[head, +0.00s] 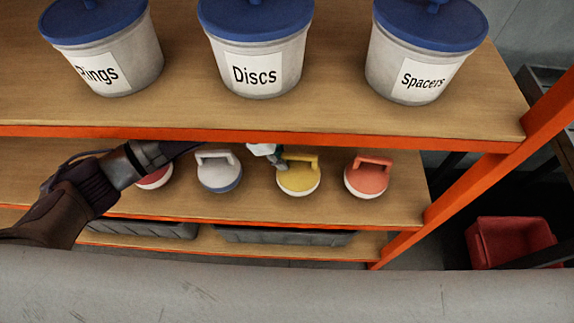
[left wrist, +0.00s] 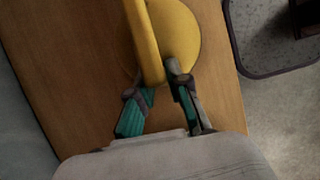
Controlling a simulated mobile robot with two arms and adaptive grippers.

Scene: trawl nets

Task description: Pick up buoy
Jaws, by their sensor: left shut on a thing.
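A yellow buoy with a white base and a raised handle (head: 300,181) sits on the middle shelf. My left gripper (head: 281,164) reaches in under the upper shelf from the left and meets its handle. In the left wrist view the yellow buoy (left wrist: 182,38) is at the top, its handle between the fingers of my left gripper (left wrist: 154,80), which is shut on it. To its left stand a white-and-blue buoy (head: 219,172) and a red-and-white buoy (head: 154,177), partly hidden by my arm. An orange-and-white buoy (head: 367,178) stands to its right. My right gripper is not in view.
The upper shelf (head: 180,110) overhangs the buoys and hides part of my left arm. It carries tubs labelled Rings (head: 103,62), Discs (head: 255,58) and Spacers (head: 420,65). Dark crates (head: 285,236) lie below. An orange post (head: 470,180) stands right; a red bin (head: 508,241) is beyond it.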

